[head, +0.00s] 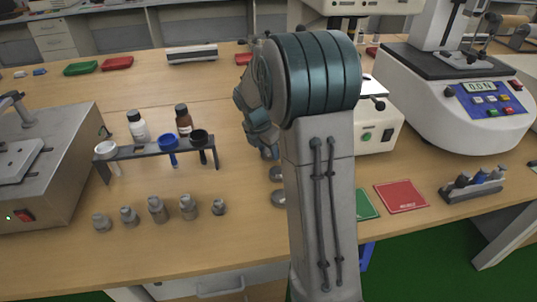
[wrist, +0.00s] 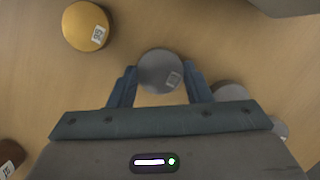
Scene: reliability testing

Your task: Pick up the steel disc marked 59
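In the wrist view a grey steel disc (wrist: 160,68) with a small pale label lies near the tips of my gripper (wrist: 160,84). The two blue fingers are apart, one on each side of the disc, with narrow gaps visible. The label number is too small to read, so I cannot tell if it is 59. A second grey disc (wrist: 230,92) sits just right of the right finger, partly hidden. In the head view my arm hides most of this area; two grey discs (head: 278,198) show beside it.
A gold disc (wrist: 86,26) lies upper left in the wrist view, a brown disc (wrist: 10,156) lower left, another labelled disc (wrist: 279,127) lower right. In the head view a bottle rack (head: 160,151), several metal weights (head: 157,209) and a red mat (head: 401,196) flank my arm.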

